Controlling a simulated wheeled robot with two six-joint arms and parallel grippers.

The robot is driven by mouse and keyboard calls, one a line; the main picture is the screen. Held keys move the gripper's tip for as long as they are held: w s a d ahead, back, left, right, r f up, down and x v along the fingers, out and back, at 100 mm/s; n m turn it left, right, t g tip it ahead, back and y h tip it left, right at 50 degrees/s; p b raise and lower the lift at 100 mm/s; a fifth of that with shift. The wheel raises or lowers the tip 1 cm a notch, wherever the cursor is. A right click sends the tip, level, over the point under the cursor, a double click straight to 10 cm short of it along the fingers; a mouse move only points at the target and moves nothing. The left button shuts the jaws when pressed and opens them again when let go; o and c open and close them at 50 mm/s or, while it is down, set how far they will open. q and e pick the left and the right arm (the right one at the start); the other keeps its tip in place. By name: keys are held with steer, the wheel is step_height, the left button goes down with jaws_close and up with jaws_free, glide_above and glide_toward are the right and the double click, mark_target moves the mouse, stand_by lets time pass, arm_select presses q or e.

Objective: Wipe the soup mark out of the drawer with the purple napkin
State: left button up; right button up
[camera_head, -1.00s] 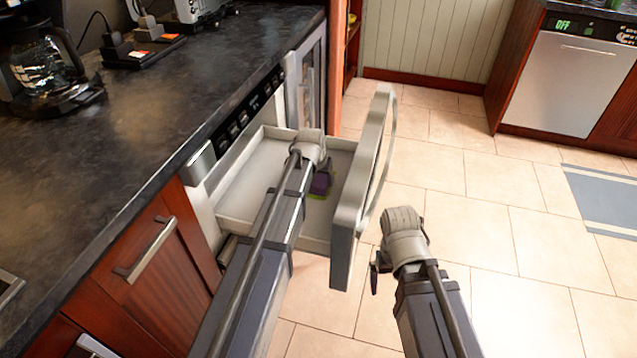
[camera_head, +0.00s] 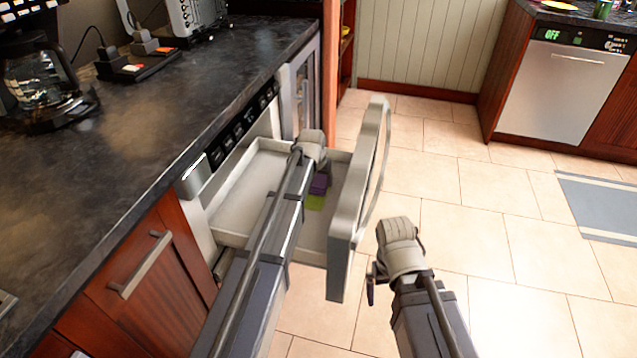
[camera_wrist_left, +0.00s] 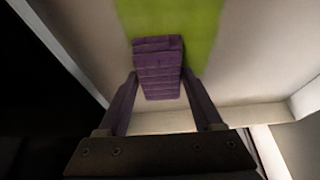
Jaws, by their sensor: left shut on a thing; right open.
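The microwave drawer (camera_head: 240,185) is pulled open, its tall front panel (camera_head: 352,205) on the right. My left gripper (camera_wrist_left: 163,95) reaches into it, shut on the folded purple napkin (camera_wrist_left: 158,62). The napkin also shows in the head view (camera_head: 319,184), partly hidden by the arm. A green soup mark (camera_wrist_left: 190,22) lies on the drawer floor under and beyond the napkin in the left wrist view. A bit of the mark shows in the head view (camera_head: 314,202). Whether the napkin touches the floor is hard to tell. My right gripper (camera_head: 372,283) is open and empty, outside the drawer.
The dark counter (camera_head: 110,150) runs along the left, holding a coffee maker (camera_head: 45,90) and a toaster (camera_head: 188,15). The drawer's walls and tall front bound the space around my left gripper.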

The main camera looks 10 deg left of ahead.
arm_select(q)
steer(key=shift+w+f, duration=0.1)
steer(key=shift+w, duration=1.7)
steer(key=shift+a, duration=0.85)
steer(key=shift+s, duration=0.1)
steer(key=shift+s, duration=1.85)
steer(key=shift+s, duration=0.1)
